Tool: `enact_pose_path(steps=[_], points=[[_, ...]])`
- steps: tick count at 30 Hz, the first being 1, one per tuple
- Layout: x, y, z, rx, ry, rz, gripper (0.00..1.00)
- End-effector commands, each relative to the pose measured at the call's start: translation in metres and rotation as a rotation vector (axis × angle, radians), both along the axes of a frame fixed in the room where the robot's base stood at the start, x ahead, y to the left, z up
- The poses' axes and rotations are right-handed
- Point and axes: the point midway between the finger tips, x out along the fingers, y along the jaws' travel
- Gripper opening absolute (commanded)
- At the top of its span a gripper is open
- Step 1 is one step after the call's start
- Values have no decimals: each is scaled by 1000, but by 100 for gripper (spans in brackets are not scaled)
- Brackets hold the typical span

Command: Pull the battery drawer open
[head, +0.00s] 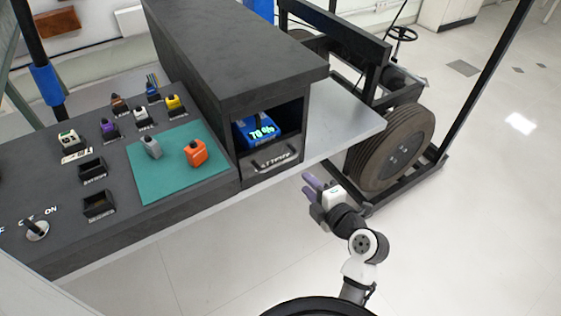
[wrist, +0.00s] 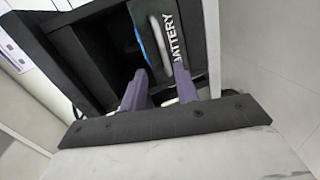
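The battery drawer (head: 263,168) sits in the open front of the dark cabinet, with a low dark front and a light handle (head: 274,160). Its front looks about flush with the cabinet. A blue battery (head: 254,132) reading "78%" stands inside. My gripper (head: 309,187), with purple fingers, is to the right of and below the handle, apart from it. In the wrist view, the fingers (wrist: 162,72) are spread and point toward the drawer front (wrist: 186,45) marked BATTERY. Nothing is clearly held between them. Exact distance to the handle is hard to tell.
A dark console (head: 120,228) with a green mat (head: 170,182), an orange block (head: 195,153) and several small coloured parts lies left of the drawer. A pale shelf (head: 340,120) and a wheel (head: 393,148) stand right. Floor in front is clear.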

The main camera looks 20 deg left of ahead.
Motion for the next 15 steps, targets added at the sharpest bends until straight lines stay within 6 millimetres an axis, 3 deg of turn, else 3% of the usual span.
enact_pose_path(steps=[7, 15], points=[[-4, 6, -3, -31, -58, 44, 31], [25, 45, -10, -32, -58, 46, 31]])
